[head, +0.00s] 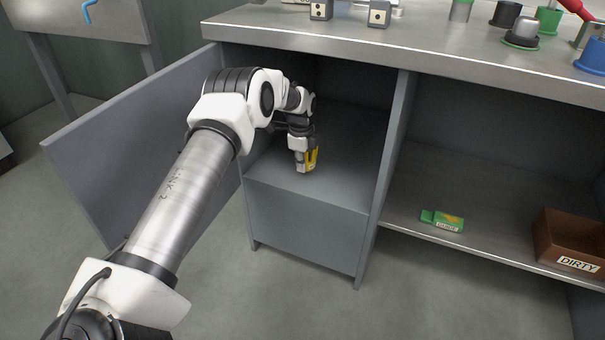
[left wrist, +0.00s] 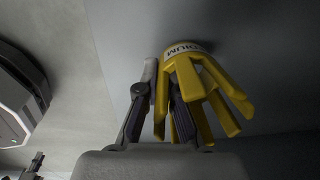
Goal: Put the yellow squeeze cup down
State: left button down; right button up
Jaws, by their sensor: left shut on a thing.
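The yellow squeeze cup (head: 313,157) is at my left gripper (head: 304,163), inside the open cabinet compartment just above or on its floor; I cannot tell whether it touches. In the left wrist view the cup (left wrist: 208,92) shows several yellow prongs and a pale band with dark letters, partly readable as "DIUM". My left gripper (left wrist: 158,85) is shut on the cup's side, with one finger partly hidden behind the prongs.
The cabinet door (head: 130,150) stands open at the left. A divider (head: 393,160) bounds the compartment on the right. Beyond it, a shelf holds a green box (head: 442,221) and a brown "DIRTY" bin (head: 572,243). The steel counter (head: 420,45) overhangs the compartment.

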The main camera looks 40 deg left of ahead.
pick_arm(q)
notch_tip(320, 180, down, 2)
jog(key=shift+f, duration=0.1)
pick_arm(e)
jog(key=shift+f, duration=0.55)
pick_arm(q)
jog(key=c, duration=1.3)
grip_release()
